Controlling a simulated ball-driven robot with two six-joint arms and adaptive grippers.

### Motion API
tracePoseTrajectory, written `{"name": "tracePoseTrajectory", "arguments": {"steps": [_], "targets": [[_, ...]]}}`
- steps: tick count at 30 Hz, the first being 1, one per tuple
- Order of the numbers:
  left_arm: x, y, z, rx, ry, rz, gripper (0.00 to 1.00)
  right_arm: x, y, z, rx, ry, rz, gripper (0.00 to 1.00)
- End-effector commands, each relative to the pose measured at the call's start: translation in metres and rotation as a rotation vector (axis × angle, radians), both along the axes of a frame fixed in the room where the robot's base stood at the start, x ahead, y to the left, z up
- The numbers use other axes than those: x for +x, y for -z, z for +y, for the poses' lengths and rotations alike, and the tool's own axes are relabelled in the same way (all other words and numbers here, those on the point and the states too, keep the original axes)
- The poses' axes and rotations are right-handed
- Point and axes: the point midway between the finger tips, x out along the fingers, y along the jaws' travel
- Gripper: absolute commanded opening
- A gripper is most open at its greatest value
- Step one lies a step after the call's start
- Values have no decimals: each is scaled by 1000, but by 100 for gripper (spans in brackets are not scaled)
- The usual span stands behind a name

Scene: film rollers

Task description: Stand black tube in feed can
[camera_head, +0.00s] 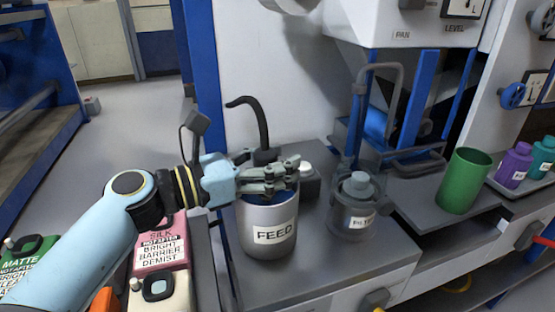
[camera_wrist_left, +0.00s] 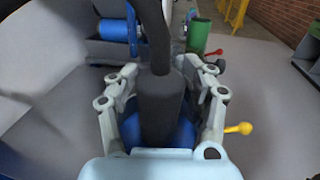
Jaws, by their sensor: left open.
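The feed can (camera_head: 272,235) is a grey cylinder labelled FEED, standing upright on the grey bench. The black tube (camera_head: 259,122) has a hooked top and a thicker lower part, and rises above the can's mouth. In the left wrist view the black tube (camera_wrist_left: 160,100) runs between the fingers, with blue behind its lower end. My left gripper (camera_head: 290,172) is at the can's rim, open, its fingers on both sides of the tube with gaps showing. The fingers hide part of the can's mouth and the tube's lower end. My right gripper is not in view.
A grey filter can (camera_head: 352,212) with a lid and handle stands right of the feed can. A green cup (camera_head: 465,181) and purple and teal bottles (camera_head: 514,166) are farther right. Labelled containers (camera_head: 160,248) stand at lower left. The bench front (camera_head: 330,268) is clear.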

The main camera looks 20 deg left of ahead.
Motion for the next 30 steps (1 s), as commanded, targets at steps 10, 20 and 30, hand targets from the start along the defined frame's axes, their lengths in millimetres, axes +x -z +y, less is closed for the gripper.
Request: {"name": "tracePoseTrajectory", "arguments": {"steps": [10,20,30], "targets": [[-14,2,15,5,-1,2,50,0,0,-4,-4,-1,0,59],[-66,1,66,6,2,5,50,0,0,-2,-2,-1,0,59],[-84,-1,86,-1,0,1,50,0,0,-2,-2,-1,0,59]]}}
